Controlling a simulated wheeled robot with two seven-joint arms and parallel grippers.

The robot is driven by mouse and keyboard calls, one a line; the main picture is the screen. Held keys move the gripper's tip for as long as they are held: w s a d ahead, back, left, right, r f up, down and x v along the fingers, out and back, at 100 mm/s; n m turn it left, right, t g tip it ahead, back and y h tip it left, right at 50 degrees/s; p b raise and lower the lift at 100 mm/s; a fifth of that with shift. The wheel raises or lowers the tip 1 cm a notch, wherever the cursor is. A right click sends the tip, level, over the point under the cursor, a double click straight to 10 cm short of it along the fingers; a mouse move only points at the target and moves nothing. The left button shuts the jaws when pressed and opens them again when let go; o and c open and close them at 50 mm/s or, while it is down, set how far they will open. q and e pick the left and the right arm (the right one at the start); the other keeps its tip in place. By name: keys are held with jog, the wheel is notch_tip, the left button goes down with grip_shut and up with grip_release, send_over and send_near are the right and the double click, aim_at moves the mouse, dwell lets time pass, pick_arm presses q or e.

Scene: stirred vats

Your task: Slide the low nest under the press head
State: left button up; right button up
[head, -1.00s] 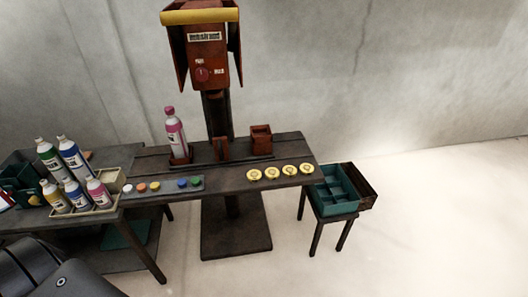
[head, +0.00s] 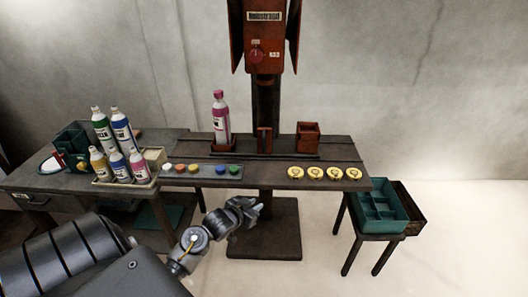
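The press head (head: 262,35) is a rust-red housing on a dark column at the back of the bench. Below it, three red-brown nests stand in a row on a dark slide. The left one, a low nest (head: 221,150), holds an upright pink bottle (head: 221,112) and sits left of the column. A narrow nest (head: 264,140) is in front of the column, and a taller box-like nest (head: 308,139) is to its right. My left gripper (head: 252,208) is in front of and below the bench edge, touching no nest; its finger opening is unclear. My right gripper is out of view.
Several bottles stand in a pale crate (head: 97,182) and behind it on the left. Coloured caps lie on a strip (head: 206,179); several yellow discs (head: 317,173) lie at the front right. A teal divided tray (head: 377,220) sits on a stool at right. Floor beyond is clear.

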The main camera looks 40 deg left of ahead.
pick_arm(q)
jog(key=a+r, duration=0.1)
jog(key=r, duration=0.1)
jog(key=w+r+t, duration=0.1)
jog(key=r, duration=0.1)
jog(key=w+a+r+t, duration=0.1)
jog(key=r, duration=0.1)
jog(key=shift+w+a+r, duration=0.15)
jog(key=shift+a+r, duration=0.1)
jog(key=shift+a, duration=0.1)
jog(key=t, duration=0.3)
send_near(263, 145)
jog(key=shift+n, duration=0.4)
jog(key=w, duration=0.7)
jog(key=w+a, duration=0.1)
jog(key=w, duration=0.3)
jog(key=shift+p, duration=0.3)
jog(key=shift+s, duration=0.1)
grip_shut()
